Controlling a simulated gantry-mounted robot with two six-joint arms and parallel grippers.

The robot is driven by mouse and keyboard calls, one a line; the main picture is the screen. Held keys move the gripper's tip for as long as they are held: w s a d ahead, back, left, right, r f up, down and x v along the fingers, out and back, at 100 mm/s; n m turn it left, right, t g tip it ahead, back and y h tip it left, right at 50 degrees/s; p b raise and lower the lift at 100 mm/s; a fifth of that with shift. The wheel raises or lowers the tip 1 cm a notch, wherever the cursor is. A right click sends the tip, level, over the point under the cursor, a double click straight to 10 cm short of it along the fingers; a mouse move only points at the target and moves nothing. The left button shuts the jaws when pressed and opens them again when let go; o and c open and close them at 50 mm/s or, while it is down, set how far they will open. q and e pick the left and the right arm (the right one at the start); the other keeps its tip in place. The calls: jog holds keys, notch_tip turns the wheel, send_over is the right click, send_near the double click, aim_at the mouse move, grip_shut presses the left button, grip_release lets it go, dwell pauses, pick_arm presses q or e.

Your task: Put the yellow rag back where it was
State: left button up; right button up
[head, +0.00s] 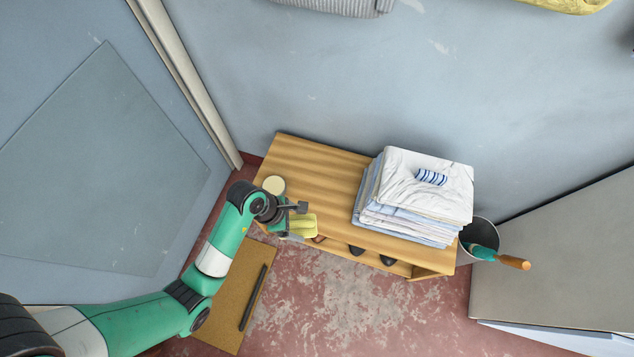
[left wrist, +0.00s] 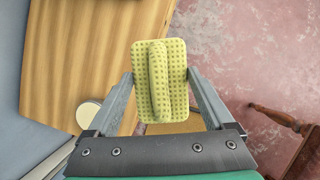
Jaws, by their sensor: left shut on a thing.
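The yellow rag (head: 306,225) is a small folded pad at the front left edge of the wooden bench. My left gripper (head: 297,221) is shut on it. In the left wrist view the rag (left wrist: 176,60), dotted and with a raised fold along its middle, sits between the two fingers. It overlaps the bench edge and the red floor there; I cannot tell whether it touches the bench. My right gripper is in neither view.
The bench (head: 310,160) holds a round pale-topped container (head: 274,185) at left and a stack of folded linen (head: 420,195) at right. Dark shoes (head: 357,250) show beneath. A bucket (head: 481,234) stands at right, a brown mat (head: 240,300) lies in front.

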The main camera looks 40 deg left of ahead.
pick_arm(q)
jog(key=w+a+f+b, duration=0.5)
jog(key=w+b, duration=0.1)
jog(key=w, duration=0.2)
jog(key=b, duration=0.4)
send_over(313, 199)
jog(key=s, duration=0.2)
jog(key=f, duration=0.4)
jog(key=shift+w+a+f, duration=0.1)
jog(key=shift+a, duration=0.1)
jog(key=shift+w+a, duration=0.1)
jog(key=shift+w, duration=0.1)
jog(key=shift+w+f, duration=0.15)
jog(key=shift+f, duration=0.15)
notch_tip(313, 199, down, 3)
jog(key=b, duration=0.3)
jog(key=shift+a+f, duration=0.1)
jog(key=shift+f, duration=0.05)
jog(key=o, duration=1.2)
